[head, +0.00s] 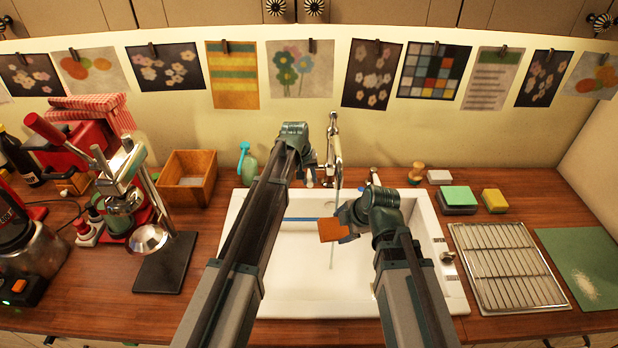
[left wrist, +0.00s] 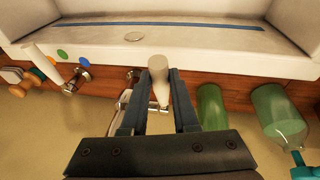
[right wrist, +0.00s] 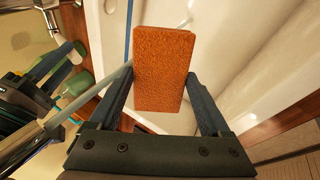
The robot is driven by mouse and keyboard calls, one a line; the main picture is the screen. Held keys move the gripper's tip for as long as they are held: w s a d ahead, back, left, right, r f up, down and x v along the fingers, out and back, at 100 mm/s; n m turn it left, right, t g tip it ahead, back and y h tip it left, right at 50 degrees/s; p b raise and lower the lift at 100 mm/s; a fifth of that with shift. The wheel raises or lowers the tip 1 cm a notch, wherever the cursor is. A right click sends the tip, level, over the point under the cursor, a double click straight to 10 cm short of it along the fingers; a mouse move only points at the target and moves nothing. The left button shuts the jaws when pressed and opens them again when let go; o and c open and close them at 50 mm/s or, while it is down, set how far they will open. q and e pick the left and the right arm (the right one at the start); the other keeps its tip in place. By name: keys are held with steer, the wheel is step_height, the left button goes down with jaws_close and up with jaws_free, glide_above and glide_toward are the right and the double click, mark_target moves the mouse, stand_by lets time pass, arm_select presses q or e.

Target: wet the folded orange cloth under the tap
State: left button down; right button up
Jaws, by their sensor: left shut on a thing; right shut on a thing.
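The folded orange cloth (head: 332,230) is held over the sink basin by my right gripper (head: 346,222), which is shut on it. In the right wrist view the cloth (right wrist: 163,75) stands out between the fingers. The tap (head: 334,150) has a thin pale stream of water (head: 332,258) coming down by the cloth. In the right wrist view the stream (right wrist: 95,95) passes behind the cloth; I cannot tell if it touches it. My left gripper (left wrist: 158,95) is shut on a pale rounded tap handle (left wrist: 157,64); the arm mostly hides this in the head view.
The white sink (head: 285,300) has a blue strip along its far inside. Sponges (head: 458,197), a wire rack (head: 505,262) and a green board (head: 580,262) lie to the right. A wooden box (head: 187,178), a green bottle (head: 248,168) and a red-handled press (head: 120,195) stand to the left.

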mark_target(341, 229)
arm_select(q)
steer(key=shift+r, duration=0.1)
arm_select(e)
steer(key=shift+r, duration=0.15)
arm_select(q)
steer(key=c, duration=0.7)
jaws_free()
steer(key=shift+r, duration=0.15)
arm_select(e)
steer(key=shift+r, duration=0.15)
step_height(341, 229, up, 7)
steer(key=p, duration=0.7)
arm_select(q)
steer(key=v, duration=0.7)
steer(key=shift+r, duration=0.15)
steer(key=shift+w, duration=0.1)
